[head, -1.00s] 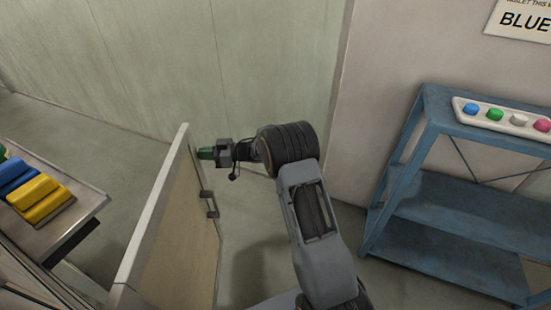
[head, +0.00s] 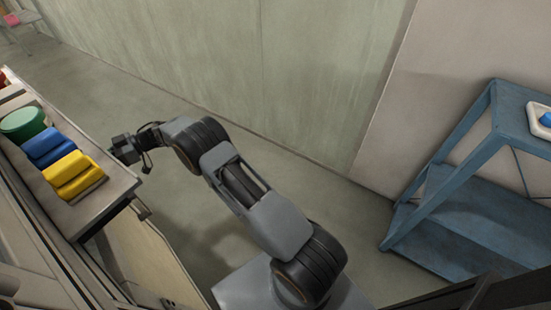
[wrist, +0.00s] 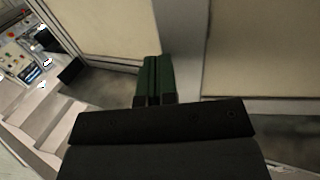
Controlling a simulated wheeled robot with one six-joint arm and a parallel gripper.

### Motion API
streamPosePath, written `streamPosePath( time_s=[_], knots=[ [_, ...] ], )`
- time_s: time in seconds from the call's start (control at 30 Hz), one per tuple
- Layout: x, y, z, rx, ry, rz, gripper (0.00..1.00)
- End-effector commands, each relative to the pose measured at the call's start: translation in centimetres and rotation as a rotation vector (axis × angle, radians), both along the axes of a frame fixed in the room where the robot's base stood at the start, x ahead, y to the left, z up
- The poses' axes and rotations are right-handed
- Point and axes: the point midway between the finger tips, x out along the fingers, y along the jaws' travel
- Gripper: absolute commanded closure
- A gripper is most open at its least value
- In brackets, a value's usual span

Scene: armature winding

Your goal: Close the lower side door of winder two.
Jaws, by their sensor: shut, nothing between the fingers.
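The lower side door (head: 155,260) is a cream panel with a grey handle (head: 140,208), low at the left of the head view. It hangs beside the winder, partly hidden by the metal ledge above it; I cannot tell whether it is flush. My gripper (head: 122,148), with green fingers, is at the outer edge of that ledge, above and beyond the door handle in the picture. The fingers also show in the wrist view (wrist: 154,80), shut and empty, in front of a pale upright strip between two cream panels. Contact with a panel cannot be told.
The ledge (head: 122,187) carries yellow (head: 75,175), blue (head: 48,147) and green (head: 22,124) items. A blue shelf rack (head: 455,160) stands at the right. Bare floor (head: 210,245) lies between, with a plain wall behind.

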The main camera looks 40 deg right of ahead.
Motion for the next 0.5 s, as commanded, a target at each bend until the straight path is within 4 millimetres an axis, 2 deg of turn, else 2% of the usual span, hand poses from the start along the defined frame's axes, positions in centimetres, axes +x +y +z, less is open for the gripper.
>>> streamPosePath(
  time_s=[0.03,0.2,0.5],
  knots=[
    [-0.1,1.2,-0.1,0.001,0.000,0.000,1.00],
    [-0.5,4.2,0.0,0.001,0.000,-0.006,1.00],
    [-0.9,6.4,0.0,0.001,-0.001,-0.010,1.00]
  ],
)
